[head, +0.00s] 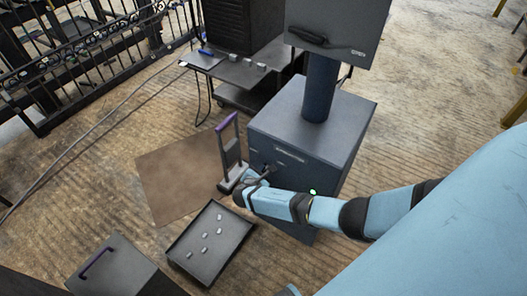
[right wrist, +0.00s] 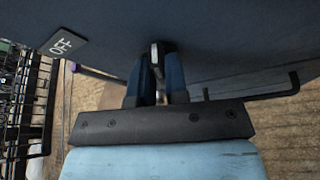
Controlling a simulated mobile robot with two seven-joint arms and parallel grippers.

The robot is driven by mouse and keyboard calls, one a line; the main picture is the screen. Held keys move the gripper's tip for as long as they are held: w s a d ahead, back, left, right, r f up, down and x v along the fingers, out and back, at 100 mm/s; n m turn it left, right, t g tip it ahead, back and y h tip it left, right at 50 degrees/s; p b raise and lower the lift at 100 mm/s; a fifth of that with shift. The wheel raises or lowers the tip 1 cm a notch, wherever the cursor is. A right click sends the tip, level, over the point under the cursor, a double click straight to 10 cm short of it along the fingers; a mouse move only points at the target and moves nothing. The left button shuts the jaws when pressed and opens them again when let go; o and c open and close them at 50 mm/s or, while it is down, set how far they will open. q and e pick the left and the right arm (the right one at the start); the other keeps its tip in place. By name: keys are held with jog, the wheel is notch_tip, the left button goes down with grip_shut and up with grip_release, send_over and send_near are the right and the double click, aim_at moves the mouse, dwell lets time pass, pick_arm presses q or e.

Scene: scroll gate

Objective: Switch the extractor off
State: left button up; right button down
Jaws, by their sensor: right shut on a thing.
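The extractor (head: 310,105) is a dark blue-grey cabinet with a round duct (head: 320,85) rising from its top to a grey box. My right gripper (head: 262,174) is at the cabinet's front face, low on its left part. In the right wrist view the gripper (right wrist: 157,75) is shut on a small metal lever (right wrist: 154,52) that stands out from the dark face. Most of the lever is hidden between the fingers. My left gripper is not seen.
A frame with a purple handle (head: 227,122) stands close left of my right gripper. A black tray (head: 184,257) with several small pieces lies on the floor in front. A grey box with a purple handle (head: 113,272) is at the bottom left. A brown mat (head: 170,180) lies beyond the tray.

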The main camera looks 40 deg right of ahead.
jog(key=shift+a+r+n+g+p, duration=0.1)
jog(key=shift+r+n+g+p, duration=0.1)
jog(key=shift+n+g+p, duration=0.15)
jog(key=shift+w+f+n+g+h+p, duration=0.1)
jog(key=shift+n+g+h+p, duration=0.15)
jog(key=shift+n+g, duration=0.3)
jog(key=shift+w+f+n+g+h+p, duration=0.15)
jog(key=shift+n+g+p, duration=0.15)
jog(key=shift+n, duration=0.4)
jog(key=shift+n+g, duration=0.4)
jog(key=shift+n, duration=0.2)
jog(key=shift+w+a+f+n+g+h+b, duration=0.1)
jog(key=shift+n+g+h+b, duration=0.4)
jog(key=shift+n, duration=0.4)
jog(key=shift+w+n+g+h+b, duration=0.1)
jog(key=shift+n+g+h+b, duration=0.35)
jog(key=shift+n, duration=0.45)
jog(key=c, duration=1.1)
grip_release()
